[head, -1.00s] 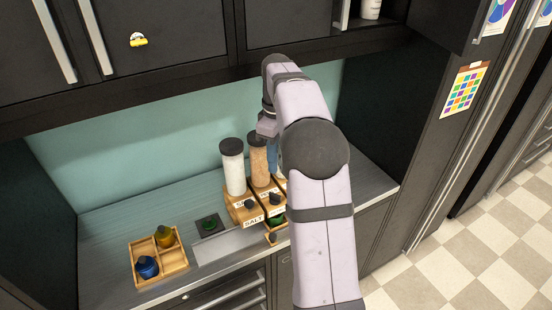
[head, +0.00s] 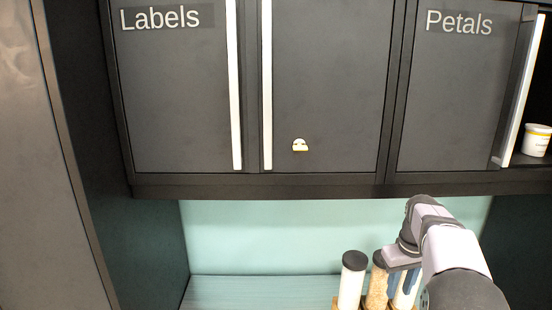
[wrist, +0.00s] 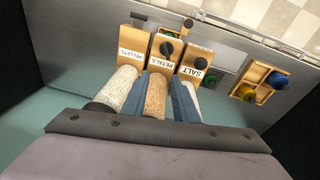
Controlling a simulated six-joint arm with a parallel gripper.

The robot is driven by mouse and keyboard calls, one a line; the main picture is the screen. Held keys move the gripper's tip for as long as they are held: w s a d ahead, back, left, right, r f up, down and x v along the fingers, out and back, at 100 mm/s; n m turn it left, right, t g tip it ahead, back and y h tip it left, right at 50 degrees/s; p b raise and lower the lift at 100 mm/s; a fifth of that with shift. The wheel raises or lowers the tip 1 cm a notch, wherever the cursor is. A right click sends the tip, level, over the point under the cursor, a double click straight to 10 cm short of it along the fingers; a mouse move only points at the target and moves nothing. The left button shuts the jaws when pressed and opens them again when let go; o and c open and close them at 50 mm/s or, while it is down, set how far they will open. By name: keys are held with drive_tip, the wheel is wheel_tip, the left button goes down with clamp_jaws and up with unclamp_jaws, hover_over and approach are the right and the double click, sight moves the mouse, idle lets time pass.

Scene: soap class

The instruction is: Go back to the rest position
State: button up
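In the wrist view my gripper (wrist: 160,88) is open, with two blue fingers spread apart. The middle dispenser tube (wrist: 155,104), labelled PETALS and filled with orange-brown grains, shows between them. I cannot tell whether the fingers touch it. The pale PELLETS tube (wrist: 115,88) is on the left. The SALT tube is mostly hidden by the right finger. In the head view, the white salt tube (head: 351,285) and the petals tube (head: 377,290) stand by my arm.
Dark cabinets marked Labels (head: 175,90) and Petals (head: 455,100) hang above. An open shelf at right holds a white jar (head: 536,140). In the wrist view, a wooden tray (wrist: 258,84) with blue and yellow-green items lies right of the dispensers.

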drive_tip(key=s+a+f+m+g, duration=0.2)
drive_tip(key=s+a+f+m, duration=0.25)
drive_tip(key=s+f, duration=0.7)
drive_tip(key=s+a+f+n+b, duration=0.1)
drive_tip(key=s+a+f+b, duration=0.2)
drive_tip(key=s+a, duration=0.3)
drive_tip(key=s+a+f+n+b, duration=0.2)
drive_tip(key=s+a+b, duration=0.3)
drive_tip(key=s, duration=0.5)
drive_tip(key=shift+a+f+y+b, duration=0.35)
drive_tip(key=shift+a+f, duration=0.5)
drive_tip(key=shift+a, duration=0.2)
drive_tip(key=shift+f, duration=0.1)
wheel_tip(320, 180, down, 14)
drive_tip(key=b, duration=1.4)
